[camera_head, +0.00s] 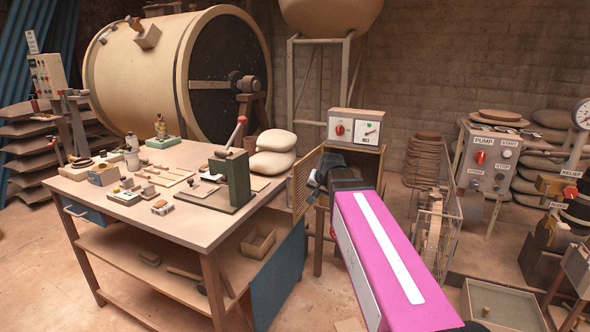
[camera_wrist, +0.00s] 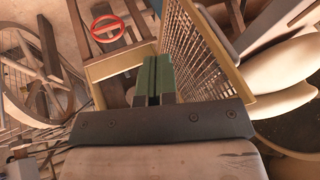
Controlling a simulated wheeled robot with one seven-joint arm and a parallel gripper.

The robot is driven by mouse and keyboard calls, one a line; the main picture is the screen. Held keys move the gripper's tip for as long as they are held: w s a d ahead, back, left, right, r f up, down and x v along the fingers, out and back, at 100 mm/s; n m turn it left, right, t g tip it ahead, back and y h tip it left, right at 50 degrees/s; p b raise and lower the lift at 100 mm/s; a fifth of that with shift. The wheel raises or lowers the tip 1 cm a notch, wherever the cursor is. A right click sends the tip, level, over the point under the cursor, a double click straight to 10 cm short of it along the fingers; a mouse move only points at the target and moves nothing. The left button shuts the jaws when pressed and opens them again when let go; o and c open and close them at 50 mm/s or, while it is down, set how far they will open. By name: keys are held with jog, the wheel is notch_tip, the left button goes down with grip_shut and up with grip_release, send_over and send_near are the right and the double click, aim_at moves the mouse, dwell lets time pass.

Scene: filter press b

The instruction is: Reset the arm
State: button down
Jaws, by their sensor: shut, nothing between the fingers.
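My gripper (camera_wrist: 157,66) shows in the wrist view as two green fingers pressed together beyond a dark bar, with nothing between them. In the head view my magenta arm reaches from the lower right toward the middle, and the dark gripper end (camera_head: 318,184) is partly hidden by it. The gripper is in the air in front of a small wooden cabinet with an open mesh door (camera_wrist: 203,58). The "MELT" control box (camera_head: 354,127) sits on top of that cabinet.
A workbench (camera_head: 240,200) with tools and a red-handled press (camera_head: 235,180) stands left of the gripper. Pale sacks (camera_head: 272,155) lie behind it. A wire cart (camera_head: 436,220) stands right of my arm. The pump panel (camera_head: 488,160) is farther right.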

jog(key=s+d+f+n+g+h, duration=0.1)
jog(key=s+d+f+g, duration=0.2)
jog(key=s+f, duration=0.6)
jog(key=s+d+f+n+g+h, duration=0.1)
jog(key=s+d+f+n+g, duration=0.1)
jog(key=s+f, duration=0.7)
notch_tip(320, 180, down, 6)
jog(key=shift+d+f+n+g, duration=0.1)
jog(key=shift+d+n+g, duration=0.3)
jog(key=shift+d, duration=0.5)
